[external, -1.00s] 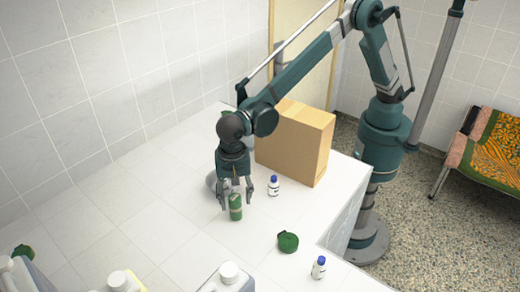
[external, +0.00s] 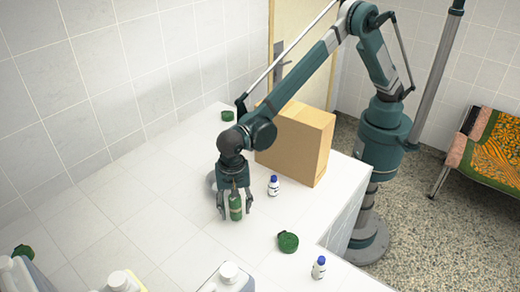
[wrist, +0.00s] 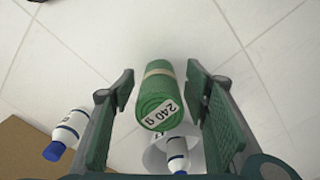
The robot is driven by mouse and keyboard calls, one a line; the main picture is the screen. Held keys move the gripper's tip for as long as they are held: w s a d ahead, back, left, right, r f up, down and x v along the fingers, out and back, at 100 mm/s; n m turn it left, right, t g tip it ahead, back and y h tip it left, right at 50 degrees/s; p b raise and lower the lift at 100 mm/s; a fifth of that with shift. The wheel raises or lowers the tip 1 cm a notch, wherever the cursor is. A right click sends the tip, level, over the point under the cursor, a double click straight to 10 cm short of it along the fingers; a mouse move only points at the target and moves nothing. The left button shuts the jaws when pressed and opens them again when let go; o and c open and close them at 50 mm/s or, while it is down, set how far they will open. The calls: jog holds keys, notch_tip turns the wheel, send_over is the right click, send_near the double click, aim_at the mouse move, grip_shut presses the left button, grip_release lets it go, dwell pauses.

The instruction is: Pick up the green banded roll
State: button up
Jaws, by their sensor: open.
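The green banded roll (external: 236,208) stands upright on the white tiled counter. In the wrist view the green roll (wrist: 160,92) has a pale band and a white label reading "240 g". My gripper (external: 235,212) is open and lowered around the roll, one finger on each side. In the wrist view my gripper (wrist: 165,105) shows its pads apart from the roll, with a gap on both sides. The roll is not held.
A small white bottle with a blue cap (external: 273,186) stands just right of my gripper, and a cardboard box (external: 296,145) stands behind. Green coils (external: 288,242) and jugs (external: 228,279) lie nearer the front.

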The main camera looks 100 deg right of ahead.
jog(key=shift+f, duration=0.7)
jog(key=c, duration=1.1)
